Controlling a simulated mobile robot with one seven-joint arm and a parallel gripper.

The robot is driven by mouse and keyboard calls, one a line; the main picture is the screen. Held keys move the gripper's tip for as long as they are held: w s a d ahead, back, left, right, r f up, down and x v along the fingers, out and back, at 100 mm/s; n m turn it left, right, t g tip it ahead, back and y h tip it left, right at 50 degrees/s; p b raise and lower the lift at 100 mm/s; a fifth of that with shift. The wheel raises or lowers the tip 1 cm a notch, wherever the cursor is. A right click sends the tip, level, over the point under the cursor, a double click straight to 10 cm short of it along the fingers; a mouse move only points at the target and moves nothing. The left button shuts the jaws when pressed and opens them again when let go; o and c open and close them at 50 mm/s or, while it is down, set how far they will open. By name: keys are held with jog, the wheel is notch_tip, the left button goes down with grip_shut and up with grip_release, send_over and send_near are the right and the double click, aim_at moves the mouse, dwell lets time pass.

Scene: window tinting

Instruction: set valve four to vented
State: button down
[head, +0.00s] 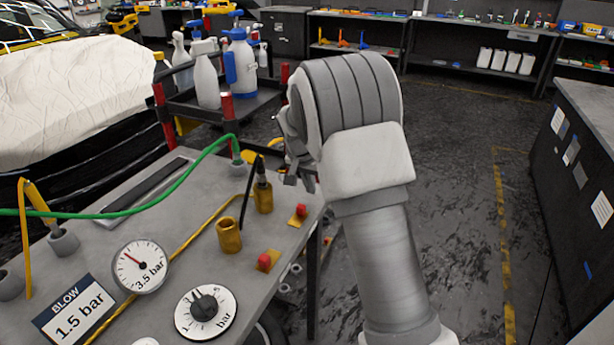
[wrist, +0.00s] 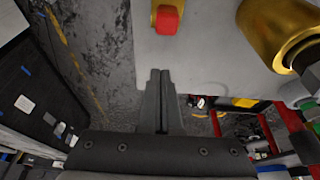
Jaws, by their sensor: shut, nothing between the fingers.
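Two small valves with red knobs on yellow bases are on the grey bench top in the head view: one valve (head: 299,214) near the right edge, the other valve (head: 267,261) nearer me. No valve number is legible, so I cannot tell which is valve four. In the wrist view a red-knobbed valve (wrist: 167,20) lies just beyond my fingertips, apart from them in the picture. My gripper (wrist: 160,72) is shut and empty, over the bench edge. In the head view my gripper (head: 305,182) is partly hidden by my wrist.
Brass fittings (head: 229,236) stand near the valves, one with a black hose. A pressure gauge (head: 140,266), a bar dial (head: 205,312) and a "BLOW 1.5 bar" sign (head: 75,312) are on the bench. A green hose (head: 120,213) crosses it. Spray bottles (head: 240,62) stand behind.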

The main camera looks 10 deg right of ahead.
aim_at(300, 209)
jog(key=shift+a+f, duration=0.1)
jog(key=shift+f, duration=0.55)
jog(key=shift+s+a+r, duration=0.15)
jog(key=shift+s+a, duration=0.5)
jog(key=shift+s, duration=0.35)
jog(key=shift+s+a, duration=0.3)
jog(key=shift+s, duration=0.15)
jog(key=shift+s+a+b, duration=0.35)
jog(key=shift+s+a, duration=0.2)
jog(key=shift+s, duration=0.2)
jog(key=shift+s+a+b, duration=0.35)
jog(key=shift+s+a, duration=0.2)
jog(key=shift+s, duration=0.2)
jog(key=shift+d, duration=0.1)
